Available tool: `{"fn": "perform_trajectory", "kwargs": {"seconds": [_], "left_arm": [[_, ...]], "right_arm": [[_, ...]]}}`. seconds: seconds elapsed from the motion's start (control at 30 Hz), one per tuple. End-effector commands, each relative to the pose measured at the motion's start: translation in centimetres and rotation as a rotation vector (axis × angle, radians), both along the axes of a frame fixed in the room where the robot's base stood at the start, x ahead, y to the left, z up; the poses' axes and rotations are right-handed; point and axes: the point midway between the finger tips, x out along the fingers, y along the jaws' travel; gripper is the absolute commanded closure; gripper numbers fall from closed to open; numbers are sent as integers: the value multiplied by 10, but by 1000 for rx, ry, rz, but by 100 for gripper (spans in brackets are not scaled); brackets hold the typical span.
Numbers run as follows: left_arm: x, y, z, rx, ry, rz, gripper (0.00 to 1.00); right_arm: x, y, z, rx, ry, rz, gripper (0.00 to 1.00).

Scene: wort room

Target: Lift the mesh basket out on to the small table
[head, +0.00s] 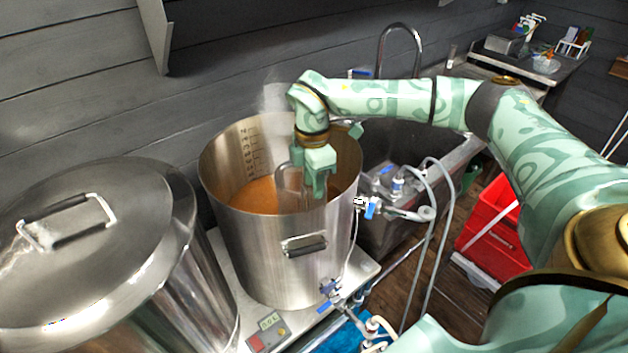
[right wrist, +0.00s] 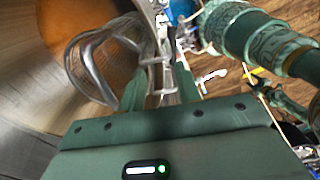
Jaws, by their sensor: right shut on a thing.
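The large steel kettle (head: 275,255) stands open in the middle of the head view, with amber liquid (head: 255,195) inside. My right gripper (head: 318,188) points down inside its mouth, near the far right wall. In the right wrist view my right gripper (right wrist: 160,88) is shut on an upright metal part, which looks like the mesh basket's handle (right wrist: 157,72). A bent metal loop (right wrist: 82,62) stands beside it over the liquid. I cannot make out the small table.
A lidded steel vessel (head: 110,240) stands close at the left. A dark sink (head: 385,165) with a curved tap (head: 400,32) lies behind at the right. Hoses (head: 440,230) and blue-handled valves (head: 370,208) crowd the kettle's right side. A red crate (head: 490,220) stands on the floor.

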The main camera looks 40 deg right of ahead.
Motion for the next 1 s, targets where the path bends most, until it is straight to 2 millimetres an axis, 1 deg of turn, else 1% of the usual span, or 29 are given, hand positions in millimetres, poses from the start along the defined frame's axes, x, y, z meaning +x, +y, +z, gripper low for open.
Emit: {"fn": "perform_trajectory", "kwargs": {"seconds": [0.1,0.4,0.7,0.77,1.0], "left_arm": [[0,0,6,0,-1,0,45],[1,0,18,0,-3,0,45],[2,0,24,0,-4,0,45],[2,0,30,0,-5,0,45],[4,0,62,0,-9,0,45]], "right_arm": [[4,0,8,0,-3,-1,94],[14,-2,23,0,-3,0,94],[19,-3,31,1,-3,1,94],[19,-3,38,1,-3,1,94],[19,-3,75,1,-4,0,94]]}}
